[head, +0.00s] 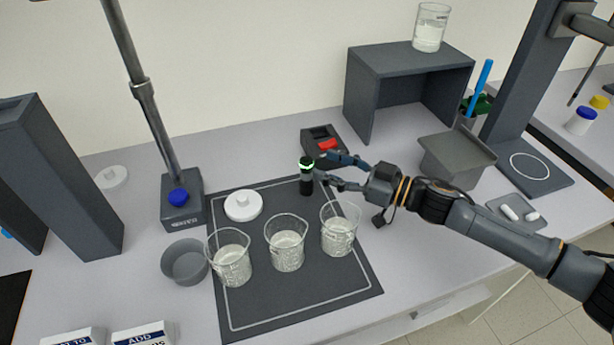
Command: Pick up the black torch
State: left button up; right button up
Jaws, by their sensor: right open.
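The black torch (306,182) stands upright near the back right corner of the dark mat (300,307), with a glowing green ring near its top. My right gripper (318,168) reaches in from the right and is open. Its fingertips are right beside the torch's upper part; I cannot tell whether they touch it. My left gripper is not in view.
Three beakers (286,250) with pale contents stand on the mat in front of the torch. A white disc (243,205) lies to the left. A dark box with a red part (324,143) sits behind. A grey shelf (407,62) stands at the back right.

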aim_at(310, 160)
jog(key=p+x, duration=0.1)
jog(key=x, duration=0.5)
jog(key=shift+a, duration=0.15)
jog(key=shift+c, duration=0.4)
grip_shut()
